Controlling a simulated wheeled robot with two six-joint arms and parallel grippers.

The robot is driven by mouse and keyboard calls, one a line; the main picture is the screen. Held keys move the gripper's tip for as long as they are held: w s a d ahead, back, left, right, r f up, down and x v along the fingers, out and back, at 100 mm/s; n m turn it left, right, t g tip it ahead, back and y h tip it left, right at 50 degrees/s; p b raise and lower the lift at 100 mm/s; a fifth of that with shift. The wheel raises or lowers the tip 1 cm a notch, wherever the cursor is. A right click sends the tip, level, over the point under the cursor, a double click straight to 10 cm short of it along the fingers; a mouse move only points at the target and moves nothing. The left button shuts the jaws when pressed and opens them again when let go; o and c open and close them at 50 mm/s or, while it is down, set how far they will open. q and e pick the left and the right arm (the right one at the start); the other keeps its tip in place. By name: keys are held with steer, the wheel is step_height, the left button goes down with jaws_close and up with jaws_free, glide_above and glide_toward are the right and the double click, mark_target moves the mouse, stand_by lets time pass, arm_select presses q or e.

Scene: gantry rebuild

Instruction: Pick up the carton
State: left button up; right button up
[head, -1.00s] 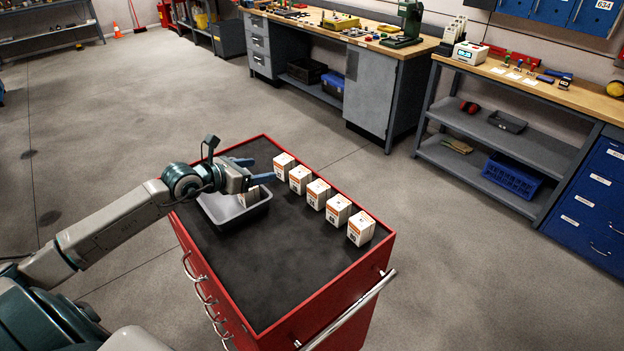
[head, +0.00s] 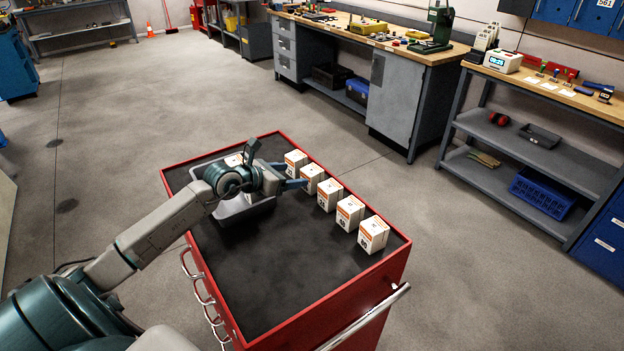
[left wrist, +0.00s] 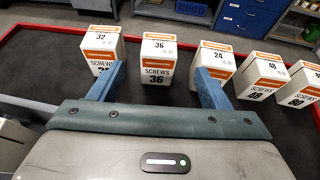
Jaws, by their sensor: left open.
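Several white cartons with orange bands stand in a row on the cart's black top. The screws carton marked 36 (left wrist: 158,62) stands ahead of my left gripper, between the lines of its fingers, in the left wrist view. It appears to be the second from the far end (head: 313,178) in the head view. Cartons marked 32 (left wrist: 102,52) and 24 (left wrist: 212,64) flank it. My left gripper (head: 295,177) is open with blue fingers pointing at the row, nothing visibly gripped. It also shows in the left wrist view (left wrist: 158,88). My right gripper is out of view.
A grey tray (head: 236,208) on the red cart (head: 283,318) sits partly behind my left arm. Another carton (head: 234,160) shows by the tray, partly hidden. The near part of the cart top is clear. Workbenches stand beyond open floor.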

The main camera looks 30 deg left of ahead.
mark_target(305, 173)
arm_select(q)
steer(key=shift+x, duration=1.25)
steer(key=shift+w+d+f+p, duration=0.1)
steer(key=shift+w+f+p, duration=0.05)
steer(key=shift+w+p, duration=0.45)
steer(key=p+x, duration=0.1)
steer(key=x, duration=0.2)
steer(key=shift+f, duration=0.15)
steer(key=shift+w+d+f+p, duration=0.1)
steer(key=shift+w+f+p, duration=0.2)
steer(key=shift+w, duration=0.05)
steer(key=c, duration=1.1)
